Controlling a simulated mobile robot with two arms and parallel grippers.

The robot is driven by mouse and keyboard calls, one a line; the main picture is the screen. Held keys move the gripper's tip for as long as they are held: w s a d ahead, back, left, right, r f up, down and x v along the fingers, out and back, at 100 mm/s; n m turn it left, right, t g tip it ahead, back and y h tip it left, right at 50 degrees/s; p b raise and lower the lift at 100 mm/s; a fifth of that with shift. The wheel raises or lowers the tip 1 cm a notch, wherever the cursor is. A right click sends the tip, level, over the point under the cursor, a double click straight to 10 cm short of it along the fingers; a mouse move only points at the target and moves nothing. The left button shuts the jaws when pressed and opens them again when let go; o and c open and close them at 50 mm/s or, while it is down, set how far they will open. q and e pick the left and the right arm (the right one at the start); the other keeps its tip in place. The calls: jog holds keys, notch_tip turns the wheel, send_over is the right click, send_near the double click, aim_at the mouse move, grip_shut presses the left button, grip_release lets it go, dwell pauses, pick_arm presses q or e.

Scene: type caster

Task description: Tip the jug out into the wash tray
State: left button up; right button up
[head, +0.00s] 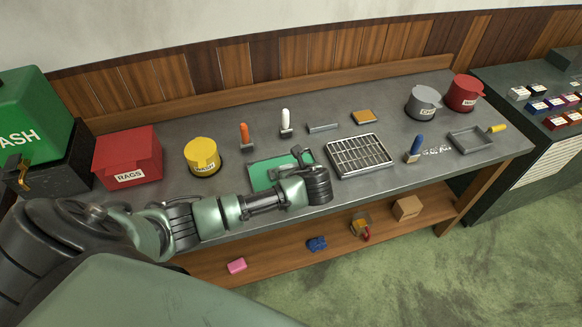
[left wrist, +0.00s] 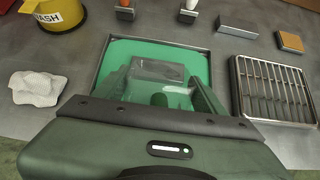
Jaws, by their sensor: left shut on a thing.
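The wash tray appears to be the shallow tray with a bright green inside (head: 265,175); in the left wrist view its grey rim (left wrist: 98,70) shows around the green (left wrist: 120,50). My left gripper (head: 300,158) is over the tray's right part, shut on a greyish see-through thing (left wrist: 158,70), probably the jug. It sits between the fingers above the green. Its mouth and tilt are hard to make out, and I cannot tell whether liquid is leaving it. My right gripper is not in view.
A yellow WASH container (head: 202,157) stands left of the tray, with a white cloth (left wrist: 38,87) near it. A wire rack (head: 358,156) stands close on the right. Orange-handled (head: 244,137) and white-handled (head: 286,123) tools stand behind. A red RAGS box (head: 127,155) is farther left.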

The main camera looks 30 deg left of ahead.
pick_arm(q)
jog(key=shift+s+d+f+t+y+b, duration=0.5)
jog(key=shift+f+t+y+b, duration=0.1)
jog(key=shift+t+y, duration=0.15)
jog(key=shift+s+d+t+y+b, duration=0.15)
jog(key=shift+d+t+y+b, duration=0.1)
jog(key=shift+y+b, duration=0.15)
jog(key=shift+s+d+t+y+b, duration=0.2)
jog(key=shift+t+y+b, duration=0.1)
jog(key=shift+y, duration=0.05)
jog(key=shift+s+d+r+t+y, duration=0.15)
jog(key=shift+s+d+t+y, duration=0.05)
jog(key=shift+d+t+y, duration=0.1)
jog(key=shift+s+d+t+y+b, duration=0.4)
jog(key=shift+y+b, duration=0.1)
jog(key=shift+b, duration=0.4)
jog(key=shift+s+d+t+y, duration=0.15)
jog(key=shift+t+y, duration=0.15)
jog(key=shift+s+d+r, duration=0.1)
jog(key=shift+d+r, duration=0.05)
jog(key=shift+r, duration=0.15)
